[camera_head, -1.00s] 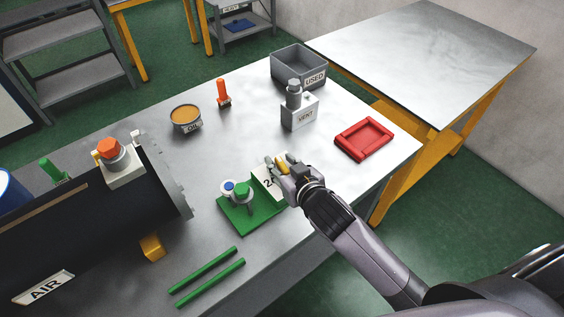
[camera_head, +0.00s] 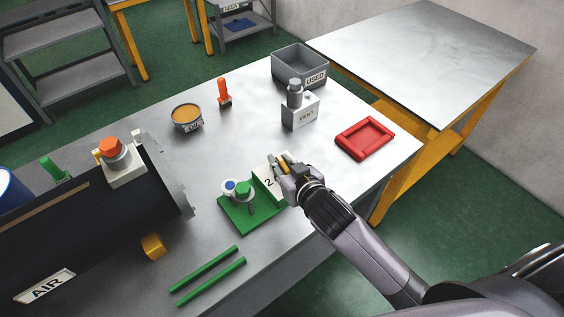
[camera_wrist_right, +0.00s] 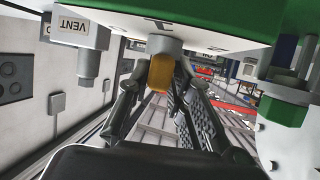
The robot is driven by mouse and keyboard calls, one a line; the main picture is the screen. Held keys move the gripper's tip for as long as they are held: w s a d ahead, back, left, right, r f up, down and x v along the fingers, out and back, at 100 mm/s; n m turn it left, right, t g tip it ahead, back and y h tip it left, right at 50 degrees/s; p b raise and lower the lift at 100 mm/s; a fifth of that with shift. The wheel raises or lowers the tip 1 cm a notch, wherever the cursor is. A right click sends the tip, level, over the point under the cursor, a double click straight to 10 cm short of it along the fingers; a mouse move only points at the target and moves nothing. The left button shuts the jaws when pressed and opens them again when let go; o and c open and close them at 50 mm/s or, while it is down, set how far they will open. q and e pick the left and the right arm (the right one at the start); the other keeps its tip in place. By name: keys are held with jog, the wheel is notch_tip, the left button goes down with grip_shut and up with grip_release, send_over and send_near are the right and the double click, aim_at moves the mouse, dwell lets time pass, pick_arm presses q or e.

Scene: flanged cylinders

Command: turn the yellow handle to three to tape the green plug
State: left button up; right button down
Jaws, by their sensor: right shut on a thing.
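The yellow handle (camera_head: 284,166) sits on the white numbered plate (camera_head: 268,183), where a 2 shows; it also shows in the right wrist view (camera_wrist_right: 161,73). My right gripper (camera_head: 279,163) is shut on the handle, with a finger on either side of it in the wrist view. The green plug (camera_head: 242,189) stands on the green base (camera_head: 237,214) beside a blue-topped piece (camera_head: 229,186), left of the plate. It also shows in the right wrist view (camera_wrist_right: 283,110). The gripper hides part of the plate and its markings. My left gripper is not in view.
A dark cylinder (camera_head: 95,225) marked AIR lies at left. A VENT block (camera_head: 299,115), red tray (camera_head: 364,139), OIL tin (camera_head: 186,115), orange-handled tool (camera_head: 223,93) and USED bin (camera_head: 300,69) stand behind. Two green rods (camera_head: 207,270) lie in front.

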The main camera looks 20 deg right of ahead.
jog(key=shift+d+r+n+y+p, duration=0.25)
jog(key=shift+n+y+p, duration=0.3)
jog(key=shift+p, duration=0.3)
jog(key=shift+w+f+n+g+y+p, duration=0.1)
jog(key=shift+f+n+g+y+p, duration=0.15)
jog(key=shift+n+y+p, duration=0.4)
jog(key=c, duration=1.8)
grip_release()
jog(key=shift+o, duration=1.2)
jog(key=shift+d, duration=0.1)
jog(key=shift+s, duration=0.2)
jog(key=v, duration=1.1)
jog(key=shift+s+d+r, duration=0.15)
jog(key=shift+s+d, duration=0.05)
jog(key=shift+s, duration=0.1)
